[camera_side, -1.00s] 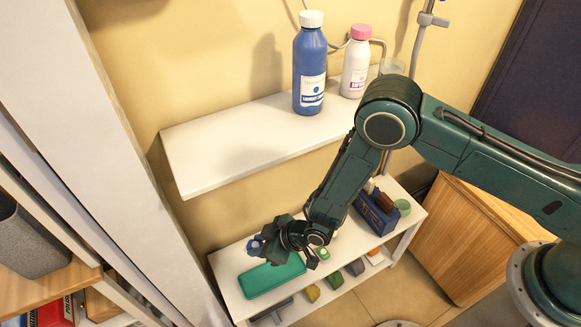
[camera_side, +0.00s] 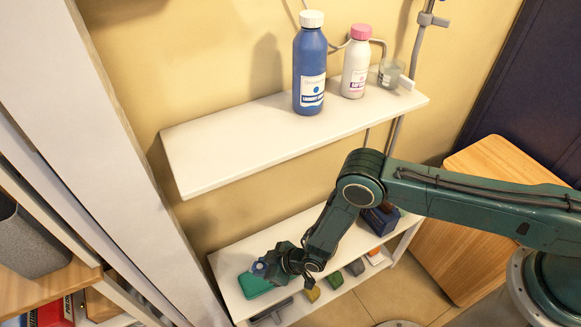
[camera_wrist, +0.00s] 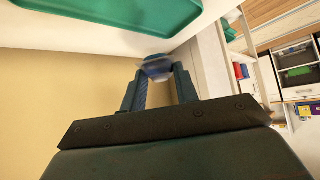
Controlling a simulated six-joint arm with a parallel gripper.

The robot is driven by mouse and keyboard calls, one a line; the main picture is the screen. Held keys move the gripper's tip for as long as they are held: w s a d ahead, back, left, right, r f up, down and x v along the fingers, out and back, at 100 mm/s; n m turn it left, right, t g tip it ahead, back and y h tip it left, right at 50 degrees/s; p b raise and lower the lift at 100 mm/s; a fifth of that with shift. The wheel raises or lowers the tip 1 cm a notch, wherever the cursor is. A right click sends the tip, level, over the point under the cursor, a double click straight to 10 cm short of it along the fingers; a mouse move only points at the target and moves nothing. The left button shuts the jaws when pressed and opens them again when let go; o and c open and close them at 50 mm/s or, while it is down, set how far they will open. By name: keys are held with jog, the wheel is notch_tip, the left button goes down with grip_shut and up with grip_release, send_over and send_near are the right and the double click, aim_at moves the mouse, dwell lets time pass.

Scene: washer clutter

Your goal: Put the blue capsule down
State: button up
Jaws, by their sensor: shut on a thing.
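The blue capsule (camera_side: 259,267) is at the tip of my gripper (camera_side: 268,263), at the left part of the low white bench. In the wrist view the capsule (camera_wrist: 157,67) sits between the fingertips of my gripper (camera_wrist: 157,78), which is shut on it. In the side view it overlaps the green tray (camera_side: 252,288); its exact height above the tray is hard to tell. The tray also shows at the top left of the wrist view (camera_wrist: 120,12). My gripper covers part of the tray in the side view.
The low white bench (camera_side: 228,268) has small coloured blocks, such as a yellow one (camera_side: 312,294), on its lower level. A dark blue box (camera_side: 381,219) stands at its right. A white shelf (camera_side: 225,155) above holds a blue bottle (camera_side: 309,70) and a white bottle (camera_side: 355,68).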

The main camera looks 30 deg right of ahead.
jog(key=shift+f, duration=1.65)
jog(key=shift+f, duration=1.85)
jog(key=shift+f, duration=0.15)
jog(key=o, duration=1)
jog(key=shift+r, duration=0.2)
jog(key=shift+v, duration=6)
jog(key=shift+f, duration=0.1)
